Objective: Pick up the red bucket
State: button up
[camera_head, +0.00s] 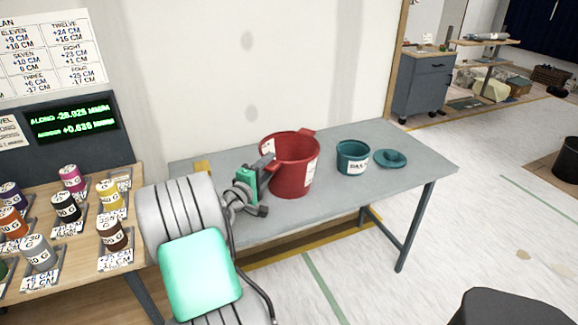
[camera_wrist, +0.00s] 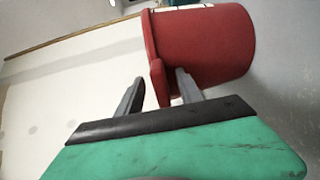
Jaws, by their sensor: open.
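The red bucket (camera_head: 291,169) stands upright on the grey table, with pale labels on its side and a lug on its rim. It fills the upper right of the wrist view (camera_wrist: 205,45). My gripper (camera_head: 266,161) is at the bucket's left side in the head view. In the wrist view my gripper's two fingers (camera_wrist: 160,92) are apart, with the bucket's red rim or lug edge between them, close to the right finger. I cannot tell whether either finger touches it. The bucket's lower left is partly hidden by my gripper in the head view.
A teal tub (camera_head: 352,158) and a teal lid (camera_head: 390,158) are right of the bucket on the grey table (camera_head: 410,180). A wooden table (camera_head: 75,245) with several labelled cans is at left. A wall stands behind. The grey table's right end is clear.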

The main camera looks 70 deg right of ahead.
grip_shut()
dwell(1.2)
jog(key=shift+r, duration=0.15)
